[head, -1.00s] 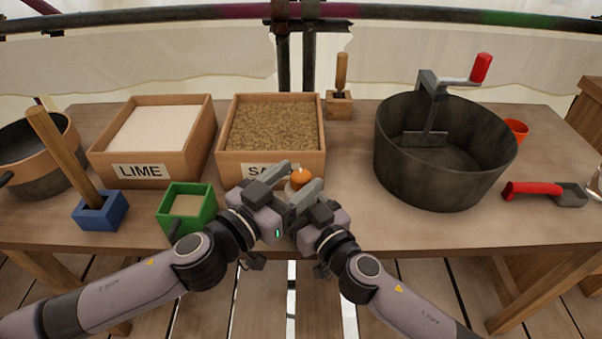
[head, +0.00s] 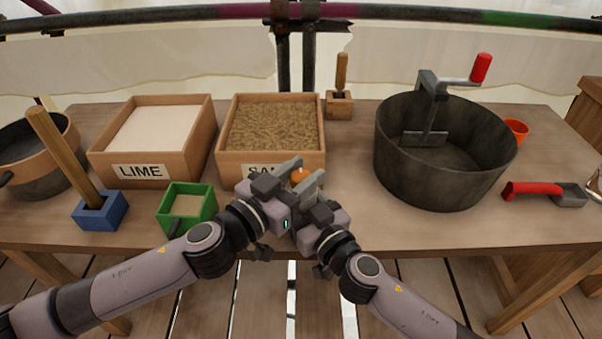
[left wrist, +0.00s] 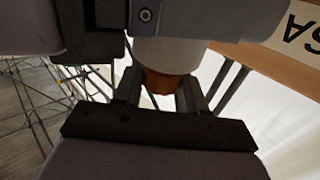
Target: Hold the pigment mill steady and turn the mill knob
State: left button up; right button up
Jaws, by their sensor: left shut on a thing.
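The pigment mill is small, with a pale body (left wrist: 168,54) and an orange knob (head: 298,175). It is at the table's front, before the sand box, mostly hidden by my grippers in the head view. In the left wrist view the orange knob (left wrist: 162,83) sits between the fingers of my left gripper (left wrist: 160,92), which is shut on it. My left gripper (head: 284,176) comes from the left in the head view. My right gripper (head: 312,186) is close against it, at the mill's right. Its fingers are partly hidden, so its grip on the body is unclear.
The lime box (head: 100,170) and sand box (head: 222,160) stand behind. A green box (head: 187,222) and blue block with a wooden handle (head: 100,212) are left. A large dark tub (head: 440,180) with a crank is right. The table between mill and tub is clear.

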pick_arm(q)
jog(key=shift+f, duration=0.1)
jog(key=m+g+h, duration=0.2)
jog(key=m+g, duration=0.1)
jog(key=g, duration=0.1)
jog(key=m+g+h, duration=0.3)
jog(key=g, duration=0.1)
jog(key=shift+w+m+g+h, duration=0.1)
jog(key=shift+m+g+h, duration=0.2)
jog(key=m+g, duration=0.2)
jog(key=g, duration=0.1)
jog(key=m+g, duration=0.2)
jog(key=g, duration=0.2)
jog(key=shift+m+g, duration=0.3)
jog(key=shift+m, duration=0.1)
jog(key=shift+m+g, duration=0.3)
jog(key=shift+g, duration=0.1)
jog(key=shift+m+g, duration=0.3)
jog(key=shift+g, duration=0.2)
jog(key=o, duration=1)
jog(key=shift+c, duration=0.2)
